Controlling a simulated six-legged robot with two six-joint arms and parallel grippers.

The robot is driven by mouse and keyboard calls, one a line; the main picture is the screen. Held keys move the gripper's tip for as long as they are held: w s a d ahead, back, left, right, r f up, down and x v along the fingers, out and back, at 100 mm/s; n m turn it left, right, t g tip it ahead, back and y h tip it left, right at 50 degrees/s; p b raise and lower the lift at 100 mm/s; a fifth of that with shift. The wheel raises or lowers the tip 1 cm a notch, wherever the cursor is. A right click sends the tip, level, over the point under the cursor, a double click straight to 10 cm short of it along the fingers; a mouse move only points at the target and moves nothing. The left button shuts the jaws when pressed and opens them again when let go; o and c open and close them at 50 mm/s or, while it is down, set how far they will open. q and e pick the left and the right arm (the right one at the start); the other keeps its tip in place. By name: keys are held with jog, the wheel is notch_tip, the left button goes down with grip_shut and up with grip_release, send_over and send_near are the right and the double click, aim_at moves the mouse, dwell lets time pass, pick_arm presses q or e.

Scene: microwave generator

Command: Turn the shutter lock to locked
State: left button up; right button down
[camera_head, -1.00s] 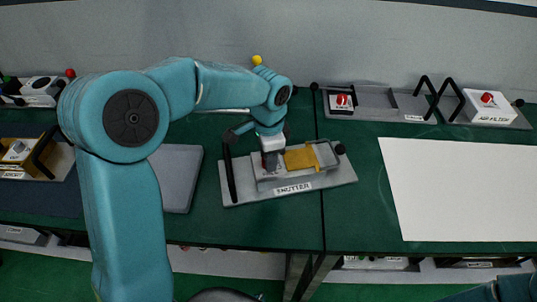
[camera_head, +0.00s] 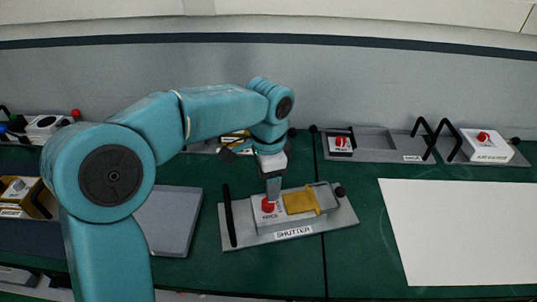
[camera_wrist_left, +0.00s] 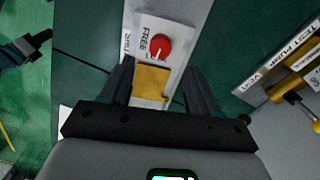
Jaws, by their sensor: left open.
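The shutter unit, a grey plate labelled SHUTTER (camera_head: 293,234), lies on the green bench in the head view. It carries a raised block with a red round knob (camera_head: 267,207) and a yellow piece (camera_head: 300,202) to its right. The left wrist view shows the red knob (camera_wrist_left: 161,47) with a pale pointer mark, beside the word FREE, and the yellow piece (camera_wrist_left: 152,82). My left gripper (camera_head: 273,190) is open and points down just above the knob, apparently holding nothing. In the wrist view its fingers (camera_wrist_left: 160,85) stand either side of the yellow piece. My right gripper is out of view.
A black upright handle (camera_head: 229,215) stands at the shutter plate's left end. A grey slab (camera_head: 168,220) lies to the left, partly behind my arm. A white sheet (camera_head: 455,230) covers the right bench. Other units with red knobs and black handles line the back (camera_head: 375,146).

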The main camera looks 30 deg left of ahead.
pick_arm(q)
notch_tip(320, 180, up, 9)
jog(key=shift+p, duration=0.35)
